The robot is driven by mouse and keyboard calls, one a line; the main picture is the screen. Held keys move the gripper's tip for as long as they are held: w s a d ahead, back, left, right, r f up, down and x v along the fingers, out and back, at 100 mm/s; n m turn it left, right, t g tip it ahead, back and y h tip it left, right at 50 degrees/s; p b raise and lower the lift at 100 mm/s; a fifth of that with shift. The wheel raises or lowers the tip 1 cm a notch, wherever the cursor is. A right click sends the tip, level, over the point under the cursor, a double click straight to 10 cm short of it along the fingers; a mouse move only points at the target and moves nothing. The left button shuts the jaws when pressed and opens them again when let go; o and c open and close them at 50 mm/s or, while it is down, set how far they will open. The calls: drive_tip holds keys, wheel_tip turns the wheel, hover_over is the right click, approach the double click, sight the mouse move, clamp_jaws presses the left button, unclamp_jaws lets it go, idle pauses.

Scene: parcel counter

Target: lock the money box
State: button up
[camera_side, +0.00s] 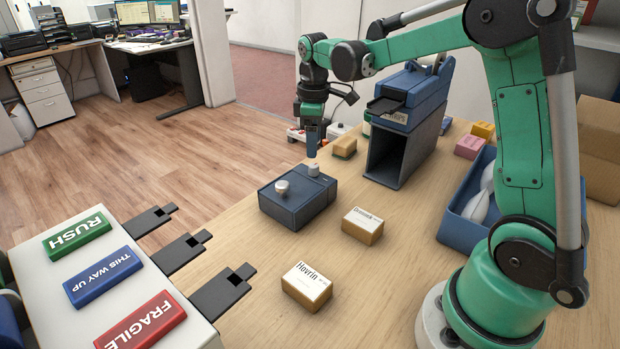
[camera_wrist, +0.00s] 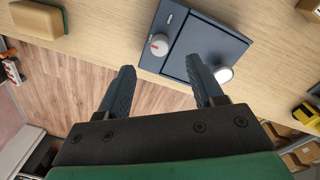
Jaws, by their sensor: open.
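The money box (camera_side: 297,207) is a low dark blue box on the wooden counter, its lid down flat. A pale lid knob (camera_side: 282,187) stands on its near part; in the wrist view this looks like the white knob (camera_wrist: 224,75). A smaller round dial (camera_side: 313,169) sits at the far end of the top. My gripper (camera_side: 312,153) is open and empty, pointing down just above the dial. In the wrist view its fingers (camera_wrist: 160,68) are spread, with the dial just beyond them.
Cartons (camera_side: 307,286) and (camera_side: 362,225) lie in front and right of the box. A tan block (camera_side: 344,147) and a blue stamping machine (camera_side: 405,120) stand behind right. A blue tray (camera_side: 455,228) is at right.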

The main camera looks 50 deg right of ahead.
sight(314, 165)
drive_tip(key=shift+d+f, duration=0.1)
drive_tip(key=shift+f, duration=2.65)
clamp_jaws()
